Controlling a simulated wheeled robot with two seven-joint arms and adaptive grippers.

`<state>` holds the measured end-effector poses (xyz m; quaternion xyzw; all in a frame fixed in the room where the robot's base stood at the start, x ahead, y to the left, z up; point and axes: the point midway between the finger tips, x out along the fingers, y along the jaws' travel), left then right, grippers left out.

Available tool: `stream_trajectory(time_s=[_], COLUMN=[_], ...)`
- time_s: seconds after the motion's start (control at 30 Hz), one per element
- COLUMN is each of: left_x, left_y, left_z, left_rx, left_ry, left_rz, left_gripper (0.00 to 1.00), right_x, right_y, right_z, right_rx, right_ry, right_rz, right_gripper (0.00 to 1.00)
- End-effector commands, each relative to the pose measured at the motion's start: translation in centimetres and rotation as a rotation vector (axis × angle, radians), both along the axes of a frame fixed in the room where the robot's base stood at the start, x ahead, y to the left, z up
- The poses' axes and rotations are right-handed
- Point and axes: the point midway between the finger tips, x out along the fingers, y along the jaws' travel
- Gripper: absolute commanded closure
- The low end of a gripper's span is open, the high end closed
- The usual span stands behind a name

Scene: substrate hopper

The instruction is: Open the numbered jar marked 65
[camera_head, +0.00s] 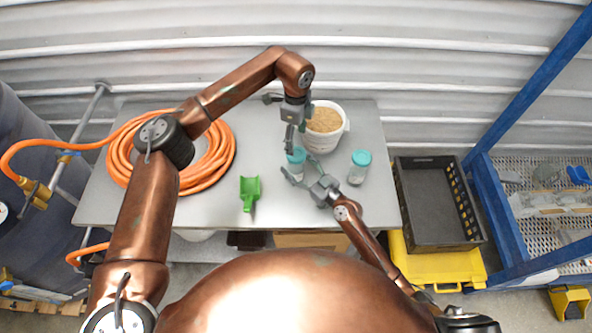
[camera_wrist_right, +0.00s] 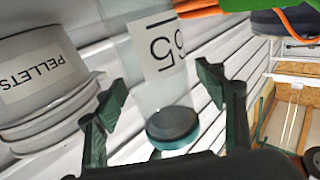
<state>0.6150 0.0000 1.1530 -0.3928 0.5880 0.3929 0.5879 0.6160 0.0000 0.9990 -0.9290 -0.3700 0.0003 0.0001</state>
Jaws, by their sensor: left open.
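The jar marked 65 (camera_wrist_right: 158,48) is clear with a teal lid (camera_wrist_right: 172,124); the wrist view shows it upside down. In the head view its teal lid (camera_head: 296,156) shows between my two grippers. My right gripper (camera_head: 299,168) has its fingers spread on either side of this jar, with a small gap showing in the right wrist view (camera_wrist_right: 160,82). My left gripper (camera_head: 291,140) points down just above the lid, open and empty. A second jar with a teal lid (camera_head: 359,168) stands to the right; its number is not readable.
A white bucket of pellets (camera_head: 332,136) stands behind the jars and also shows in the wrist view (camera_wrist_right: 40,85). A green scoop (camera_head: 250,192) and a coiled orange hose (camera_head: 222,165) lie to the left on the grey table (camera_head: 270,215). A black crate (camera_head: 432,205) stands at right.

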Motion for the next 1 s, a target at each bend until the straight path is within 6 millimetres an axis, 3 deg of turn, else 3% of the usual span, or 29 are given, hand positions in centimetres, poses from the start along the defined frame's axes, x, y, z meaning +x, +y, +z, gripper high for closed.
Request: stream_trajectory(time_s=[0.9, 1.0], left_x=[0.00, -0.02], left_y=[-0.01, -0.16], left_z=[0.00, 0.03], left_rx=[0.000, -0.006], left_ry=[0.000, 0.000], left_rz=[0.000, -0.007], left_gripper=[0.36, 0.36], right_x=[-0.01, -0.01], right_y=[-0.03, -0.04], right_z=[-0.01, -0.01], right_rx=[0.000, 0.000], right_ry=[0.000, 0.000], right_rz=[0.000, 0.000], right_gripper=[1.00, 1.00])
